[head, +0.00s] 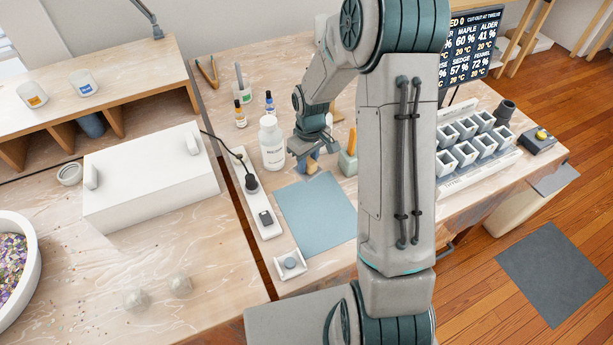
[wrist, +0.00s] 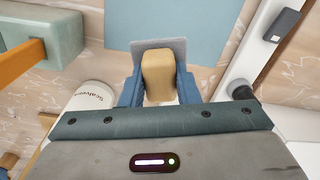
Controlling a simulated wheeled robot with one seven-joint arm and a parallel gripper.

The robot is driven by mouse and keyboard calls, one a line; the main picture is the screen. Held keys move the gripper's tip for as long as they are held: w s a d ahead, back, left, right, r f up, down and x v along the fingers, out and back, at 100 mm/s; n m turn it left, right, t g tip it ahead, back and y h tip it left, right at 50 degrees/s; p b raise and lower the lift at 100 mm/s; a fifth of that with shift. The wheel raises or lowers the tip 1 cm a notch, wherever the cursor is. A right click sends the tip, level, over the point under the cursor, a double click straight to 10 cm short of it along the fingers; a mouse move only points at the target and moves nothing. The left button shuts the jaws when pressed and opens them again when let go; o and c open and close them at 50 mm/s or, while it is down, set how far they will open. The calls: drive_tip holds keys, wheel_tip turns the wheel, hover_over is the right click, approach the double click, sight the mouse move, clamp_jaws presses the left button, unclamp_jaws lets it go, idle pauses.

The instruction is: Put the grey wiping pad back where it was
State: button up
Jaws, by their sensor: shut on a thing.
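The wiping pad has a tan block-shaped grip (wrist: 158,76) on a flat grey pad (wrist: 168,44). In the wrist view my gripper (wrist: 160,92) is shut on the tan grip, with a blue finger on each side. The grey pad faces away from the wrist, toward the blue-grey mat (wrist: 165,18). In the head view my gripper (head: 307,164) is low over the table, between a white bottle (head: 271,148) and a green holder (head: 348,164), behind the mat (head: 317,214). The pad is mostly hidden there, and I cannot tell whether it touches the table.
A power strip (head: 266,222) runs left of the mat, with a small white tray (head: 291,266) at its front end. Two dropper bottles (head: 240,114) (head: 269,103) stand behind the white bottle. A rack of cups (head: 467,152) is to the right. The mat is bare.

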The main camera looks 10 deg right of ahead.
drive_tip(key=n, duration=0.1)
drive_tip(key=n+b, duration=0.1)
drive_tip(key=n, duration=0.1)
drive_tip(key=w+n, duration=0.1)
drive_tip(key=shift+w+d+r+n, duration=0.1)
drive_tip(key=shift+r+n, duration=0.2)
drive_tip(key=shift+r, duration=0.1)
drive_tip(key=n, duration=0.1)
drive_tip(key=n+b, duration=0.1)
drive_tip(key=n, duration=0.1)
drive_tip(key=r+n+b, duration=0.1)
drive_tip(key=shift+w, duration=0.4)
drive_tip(key=n, duration=0.2)
drive_tip(key=r+n+b, duration=0.1)
drive_tip(key=n, duration=0.3)
drive_tip(key=shift+w+r+b, duration=0.25)
drive_tip(key=shift+w+b, duration=0.15)
drive_tip(key=n, duration=0.2)
drive_tip(key=r+n+b, duration=0.1)
drive_tip(key=n, duration=0.1)
drive_tip(key=shift+w+r, duration=0.15)
drive_tip(key=shift+w, duration=0.05)
drive_tip(key=shift+n, duration=0.3)
drive_tip(key=shift+f+b, duration=0.5)
drive_tip(key=shift+f, duration=4.9)
drive_tip(key=o, duration=0.9)
